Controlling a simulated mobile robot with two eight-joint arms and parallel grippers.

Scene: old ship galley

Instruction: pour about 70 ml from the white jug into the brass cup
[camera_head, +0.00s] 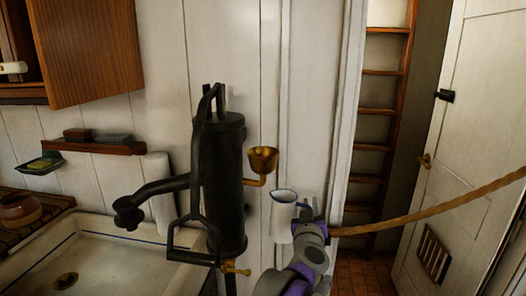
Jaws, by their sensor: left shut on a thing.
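The white jug (282,219) has a dark blue rim and stands roughly upright, leaning slightly, in mid-air right of the black pump. My left gripper (303,214) is shut on its right side; the fingertips are partly hidden by my own wrist. The brass cup (263,158) is a small open bowl on a brass arm at the pump's right side. In the picture the jug is below and slightly right of the cup, apart from it. I cannot see the liquid in either. My right gripper is not in view.
The black pump (232,190) has a long spout to the left and a brass tap (235,269) low down. A white sink (118,262) lies at lower left. A tan rope (430,212) runs from the right edge to beside my gripper. A white door (480,120) is at right.

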